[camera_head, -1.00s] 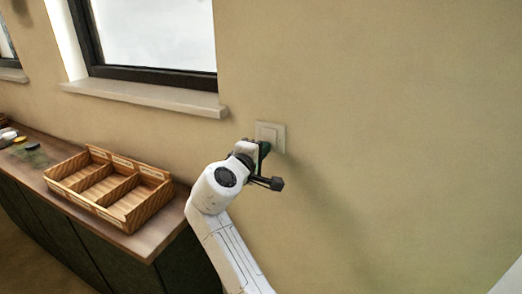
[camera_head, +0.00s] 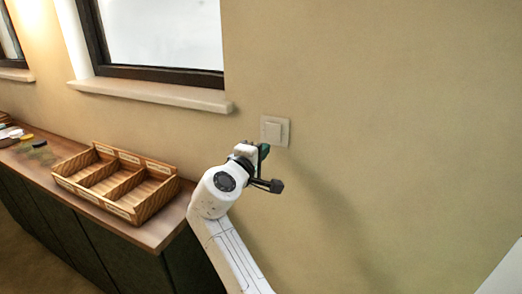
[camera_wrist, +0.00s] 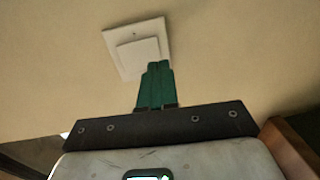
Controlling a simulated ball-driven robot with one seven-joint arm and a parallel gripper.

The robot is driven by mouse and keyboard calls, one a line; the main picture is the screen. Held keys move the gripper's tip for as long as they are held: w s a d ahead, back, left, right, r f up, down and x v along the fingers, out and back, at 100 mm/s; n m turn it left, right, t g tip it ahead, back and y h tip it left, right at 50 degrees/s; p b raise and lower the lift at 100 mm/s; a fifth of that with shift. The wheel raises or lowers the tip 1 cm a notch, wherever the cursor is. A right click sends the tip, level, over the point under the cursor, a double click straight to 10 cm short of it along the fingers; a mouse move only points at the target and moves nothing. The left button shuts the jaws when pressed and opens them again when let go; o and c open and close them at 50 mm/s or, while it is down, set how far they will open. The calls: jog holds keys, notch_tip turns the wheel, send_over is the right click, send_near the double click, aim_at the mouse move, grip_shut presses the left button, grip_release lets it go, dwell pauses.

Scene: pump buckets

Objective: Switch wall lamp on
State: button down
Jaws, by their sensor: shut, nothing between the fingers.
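The square white wall switch (camera_head: 275,131) is on the beige wall, right of the window. Its raised rocker plate also shows in the wrist view (camera_wrist: 137,48). My gripper (camera_head: 264,149) is just below and left of the switch in the head view. In the wrist view its green fingers (camera_wrist: 158,68) are together and empty, overlapping the switch's lower right edge. I cannot tell whether the tips touch it. No wall lamp body is in clear view, but a warm bright glow lies on the wall at the top left.
A wooden compartment tray (camera_head: 116,183) stands on the brown counter (camera_head: 165,229) left of my arm. A window sill (camera_head: 150,96) juts out left of the switch. Small items lie at the counter's far left. The wall to the right is bare.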

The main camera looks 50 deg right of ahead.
jog(key=f+b+v, duration=0.2)
jog(key=v, duration=0.8)
jog(key=shift+f, duration=0.1)
dwell(0.3)
jog(key=s+d+f+m+g+y, duration=0.1)
jog(key=s+f+y, duration=0.4)
jog(key=f, duration=0.6)
jog(key=s+f+m+g+y, duration=0.1)
jog(key=s+f+y, duration=0.1)
jog(key=s+f, duration=0.7)
jog(key=s+a+f+m+g+y, duration=0.1)
jog(key=s+a+f+y, duration=0.3)
jog(key=s+f, duration=0.2)
jog(key=s+a+f+m+g+y, duration=0.1)
jog(key=s+a+f+y, duration=0.3)
jog(key=s+f, duration=0.3)
jog(key=s+a, duration=0.1)
jog(key=s, duration=0.3)
jog(key=shift+s+a+f+g+y, duration=0.2)
jog(key=shift+s+f+g+y, duration=0.05)
jog(key=shift+f+g+y, duration=0.15)
